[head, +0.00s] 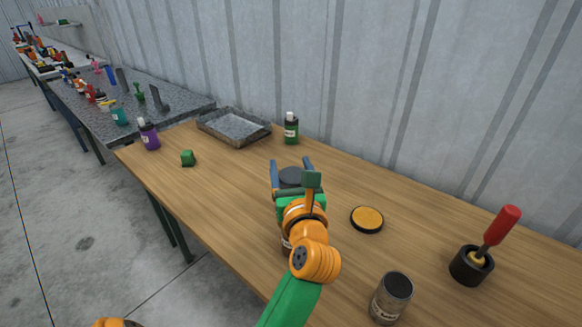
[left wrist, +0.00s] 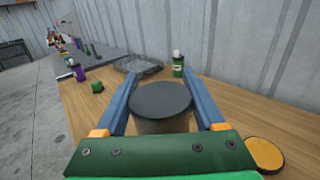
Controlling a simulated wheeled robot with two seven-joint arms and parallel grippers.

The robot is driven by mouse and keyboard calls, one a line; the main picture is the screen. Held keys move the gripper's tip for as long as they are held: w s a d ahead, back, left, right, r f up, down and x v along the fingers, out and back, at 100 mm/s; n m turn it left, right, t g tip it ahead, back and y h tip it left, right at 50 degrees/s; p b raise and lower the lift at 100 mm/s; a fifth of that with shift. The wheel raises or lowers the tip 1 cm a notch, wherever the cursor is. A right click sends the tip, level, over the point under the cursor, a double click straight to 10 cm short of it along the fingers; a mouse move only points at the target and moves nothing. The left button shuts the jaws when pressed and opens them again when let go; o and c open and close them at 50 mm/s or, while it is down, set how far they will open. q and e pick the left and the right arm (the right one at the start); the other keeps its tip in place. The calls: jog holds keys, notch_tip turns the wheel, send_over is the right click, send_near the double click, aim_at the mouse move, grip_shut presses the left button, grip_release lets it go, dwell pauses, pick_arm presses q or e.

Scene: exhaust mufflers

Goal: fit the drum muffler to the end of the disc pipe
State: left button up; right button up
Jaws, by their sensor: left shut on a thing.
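My left gripper (head: 290,164) has its two blue fingers on either side of a dark grey, flat-topped drum (head: 290,176), which looks like the drum muffler. In the left wrist view the drum (left wrist: 161,98) sits upright between the fingers, with its round top facing the camera. The gripper is shut on it. The drum's lower part is hidden, so I cannot tell whether it touches the table. I cannot make out a disc pipe in either view. My right gripper is not in view.
The wooden table (head: 215,195) holds a grey tray (head: 233,127), a green bottle (head: 291,129), a purple bottle (head: 149,134) and a green block (head: 187,158). To the right are a yellow-topped disc (head: 367,219), a metal can (head: 391,297) and a red-handled tool in a black holder (head: 471,265).

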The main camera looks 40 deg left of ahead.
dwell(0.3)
pick_arm(q)
jog(key=o, duration=1.4)
jog(key=shift+c, duration=0.2)
